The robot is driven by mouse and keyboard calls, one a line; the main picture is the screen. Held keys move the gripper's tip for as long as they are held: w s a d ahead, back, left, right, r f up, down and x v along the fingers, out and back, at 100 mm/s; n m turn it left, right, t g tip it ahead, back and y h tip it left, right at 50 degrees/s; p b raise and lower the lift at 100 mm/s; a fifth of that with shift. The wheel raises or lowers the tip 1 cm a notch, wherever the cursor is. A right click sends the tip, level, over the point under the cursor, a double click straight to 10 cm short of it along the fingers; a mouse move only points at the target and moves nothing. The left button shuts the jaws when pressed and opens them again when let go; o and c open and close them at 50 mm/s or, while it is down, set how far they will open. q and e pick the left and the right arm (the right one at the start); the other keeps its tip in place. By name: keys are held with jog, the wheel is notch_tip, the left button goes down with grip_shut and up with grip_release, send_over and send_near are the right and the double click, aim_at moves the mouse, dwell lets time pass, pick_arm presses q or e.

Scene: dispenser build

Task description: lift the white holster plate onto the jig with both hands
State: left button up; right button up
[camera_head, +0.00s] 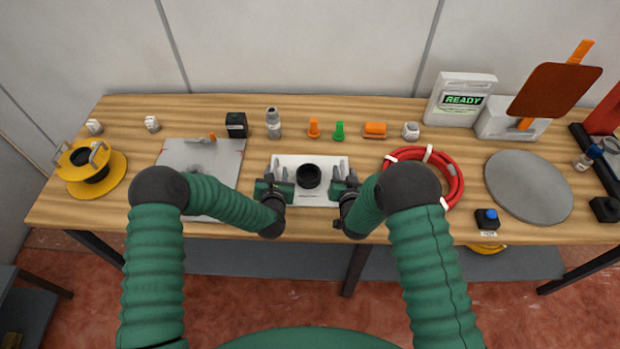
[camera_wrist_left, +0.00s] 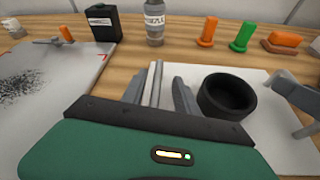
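The white holster plate (camera_head: 312,203) lies flat at the front middle of the table, with a black ring (camera_head: 308,176) standing on it. The ring and plate also show in the left wrist view (camera_wrist_left: 228,96). My left gripper (camera_head: 281,174) is at the plate's left end; its fingers (camera_wrist_left: 168,88) stand apart there, with a visible gap. My right gripper (camera_head: 338,174) is at the plate's right end, fingers apart. Whether any finger touches the plate is unclear. A flat pale grey board (camera_head: 185,158), possibly the jig, lies left of the plate, partly behind my left arm.
A red hose coil (camera_head: 459,185) lies close right of my right gripper. A black box (camera_head: 236,125), bottle (camera_head: 273,124), orange peg (camera_head: 314,128) and green peg (camera_head: 339,131) stand behind the plate. A yellow spool (camera_head: 110,178) is far left; a grey disc (camera_head: 528,187) is right.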

pick_arm(q)
jog(key=shift+w+a+f, duration=0.15)
jog(key=shift+w+a, duration=0.05)
jog(key=shift+w, duration=0.15)
pick_arm(e)
jog(key=shift+w+a+f, duration=0.1)
jog(key=shift+w+a, duration=0.1)
jog(key=shift+w, duration=0.2)
pick_arm(q)
jog(key=shift+w+a+f, duration=0.1)
jog(key=shift+w+a, duration=0.05)
jog(key=shift+a, duration=0.05)
pick_arm(e)
jog(key=shift+w+a, duration=0.1)
jog(key=shift+a, duration=0.1)
pick_arm(q)
jog(key=shift+d, duration=0.2)
jog(key=c, duration=0.5)
pick_arm(e)
jog(key=shift+d, duration=0.2)
jog(key=c, duration=0.5)
pick_arm(q)
grip_shut()
pick_arm(e)
grip_shut()
